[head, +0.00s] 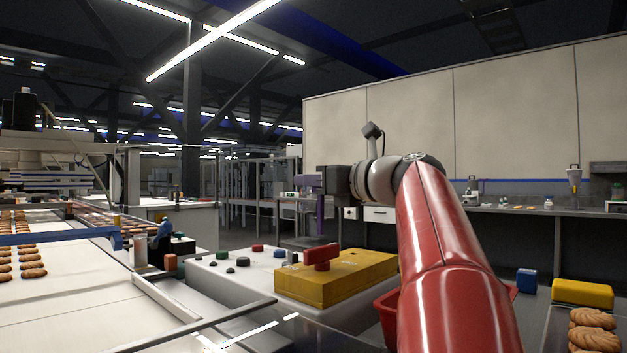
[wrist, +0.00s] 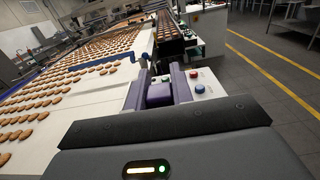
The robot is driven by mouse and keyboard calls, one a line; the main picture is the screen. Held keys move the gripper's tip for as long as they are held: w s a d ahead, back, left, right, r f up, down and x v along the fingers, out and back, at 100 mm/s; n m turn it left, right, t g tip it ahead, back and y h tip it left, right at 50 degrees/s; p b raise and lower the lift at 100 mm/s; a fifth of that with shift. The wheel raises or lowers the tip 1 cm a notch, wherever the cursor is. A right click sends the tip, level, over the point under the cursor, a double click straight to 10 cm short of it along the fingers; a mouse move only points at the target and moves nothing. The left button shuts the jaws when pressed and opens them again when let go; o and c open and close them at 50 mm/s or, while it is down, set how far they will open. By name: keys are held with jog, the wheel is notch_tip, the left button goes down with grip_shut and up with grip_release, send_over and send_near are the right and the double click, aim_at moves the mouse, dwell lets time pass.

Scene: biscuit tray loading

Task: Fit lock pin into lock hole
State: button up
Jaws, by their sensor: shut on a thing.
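My gripper (head: 318,192) is at the centre of the head view, above and behind the yellow box (head: 350,277). In the wrist view its purple fingers (wrist: 161,80) reach forward, closed around a small purple block (wrist: 160,94), which I take as the lock pin. Its tip is not clear. The yellow box carries a red switch handle (head: 322,257) on top. The gripper is apart from both in the head view. I cannot make out the lock hole in either view.
A pale control panel (head: 215,277) with several coloured buttons adjoins the yellow box. Conveyors with rows of biscuits (head: 33,273) run on the left. A red bin (head: 386,310) stands behind my arm. A blue block (head: 526,281) and a yellow block (head: 582,293) are at right.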

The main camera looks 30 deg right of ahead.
aim_at(323, 226)
jog(key=shift+f+b, duration=2.85)
jog(key=shift+f, duration=1.3)
jog(key=o, duration=1)
jog(key=shift+o, duration=0.2)
jog(key=v, duration=0.7)
jog(key=shift+s+d, duration=0.1)
jog(key=shift+s, duration=0.3)
jog(key=shift+s, duration=0.1)
